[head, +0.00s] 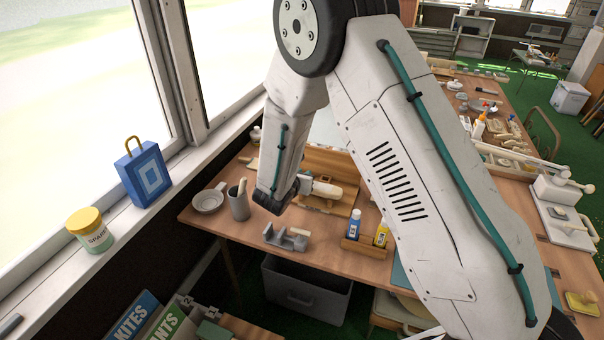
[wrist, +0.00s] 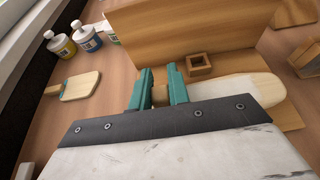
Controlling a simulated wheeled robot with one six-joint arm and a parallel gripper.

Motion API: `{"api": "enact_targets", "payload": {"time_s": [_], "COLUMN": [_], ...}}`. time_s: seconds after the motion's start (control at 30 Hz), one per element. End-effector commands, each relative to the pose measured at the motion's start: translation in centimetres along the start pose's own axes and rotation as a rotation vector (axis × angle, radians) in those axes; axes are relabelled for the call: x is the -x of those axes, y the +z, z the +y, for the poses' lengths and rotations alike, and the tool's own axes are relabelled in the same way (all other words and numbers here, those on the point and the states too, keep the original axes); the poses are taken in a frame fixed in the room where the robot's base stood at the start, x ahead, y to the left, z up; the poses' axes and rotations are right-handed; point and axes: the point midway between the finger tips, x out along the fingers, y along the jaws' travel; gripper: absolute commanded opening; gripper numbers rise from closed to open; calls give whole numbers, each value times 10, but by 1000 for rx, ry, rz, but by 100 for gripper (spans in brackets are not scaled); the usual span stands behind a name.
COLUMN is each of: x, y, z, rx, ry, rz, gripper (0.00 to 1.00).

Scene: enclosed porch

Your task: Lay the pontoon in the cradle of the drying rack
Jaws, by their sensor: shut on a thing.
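The pontoon, a pale wooden piece with a rounded end (head: 328,190), shows just right of my gripper (head: 305,186) in the head view. In the wrist view, its rounded end (wrist: 258,87) sticks out right of my gripper (wrist: 160,92). The teal fingers are shut on a tan part between them, which looks like the pontoon. Below it is a wooden rack-like stand with an upright back panel (wrist: 195,35) and flat base; the panel also shows in the head view (head: 335,163). My gripper hides the cradle area, so I cannot tell whether the pontoon touches it.
A small square wooden frame (wrist: 200,66) stands close behind the pontoon. A grey holder (head: 287,238), a dark grey cup (head: 239,205) and a box with bottles (head: 366,246) stand nearby on the table. A wooden paddle (wrist: 80,86) lies to the left.

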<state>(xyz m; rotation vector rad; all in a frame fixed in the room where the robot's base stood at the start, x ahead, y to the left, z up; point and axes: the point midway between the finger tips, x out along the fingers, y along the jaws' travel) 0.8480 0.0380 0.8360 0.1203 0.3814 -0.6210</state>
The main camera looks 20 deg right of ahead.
Motion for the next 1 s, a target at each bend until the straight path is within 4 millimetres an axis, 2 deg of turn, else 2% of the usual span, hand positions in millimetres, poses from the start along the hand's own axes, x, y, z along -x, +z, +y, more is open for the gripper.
{"api": "enact_targets", "payload": {"time_s": [0.3, 0.33, 0.4, 0.6, 0.7, 1.0], "x": [-2, -2, -2, -2, -2, -2], "y": [-5, -4, -4, -4, -4, -4], "z": [0, 0, 0, 0, 0, 0], "rx": [0, 0, 0, 0, 0, 0], "ry": [0, 0, 0, 0, 0, 0], "rz": [0, 0, 0, 0, 0, 0], "gripper": [0, 26, 43, 43, 71, 72]}}
